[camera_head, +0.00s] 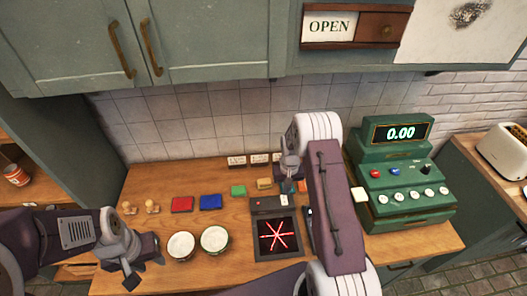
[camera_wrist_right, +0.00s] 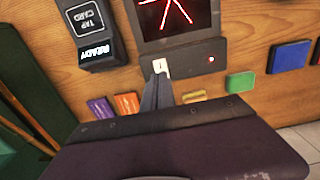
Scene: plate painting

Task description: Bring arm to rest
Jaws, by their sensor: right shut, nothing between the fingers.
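My right arm reaches up over the table in the head view, with its gripper (camera_head: 290,186) over the back of the table, behind the panel with the red star pattern. In the right wrist view the right gripper (camera_wrist_right: 160,82) is shut and empty. Its fingertips overlap a small white tag (camera_wrist_right: 160,66) below the star screen (camera_wrist_right: 178,12); I cannot tell whether they touch. My left gripper (camera_head: 145,268) is low at the left front of the table, left of two white bowls (camera_head: 181,245). Nothing shows in it, and its jaw opening is unclear.
The star panel (camera_head: 262,250) stands close to my right arm. A green cash register (camera_head: 400,190) is to its right. Red (camera_head: 182,204) and blue (camera_head: 210,202) pads, a green block (camera_head: 238,191) and two wooden stamps (camera_head: 152,206) lie on the table (camera_head: 110,240). Cabinets (camera_head: 200,40) hang above.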

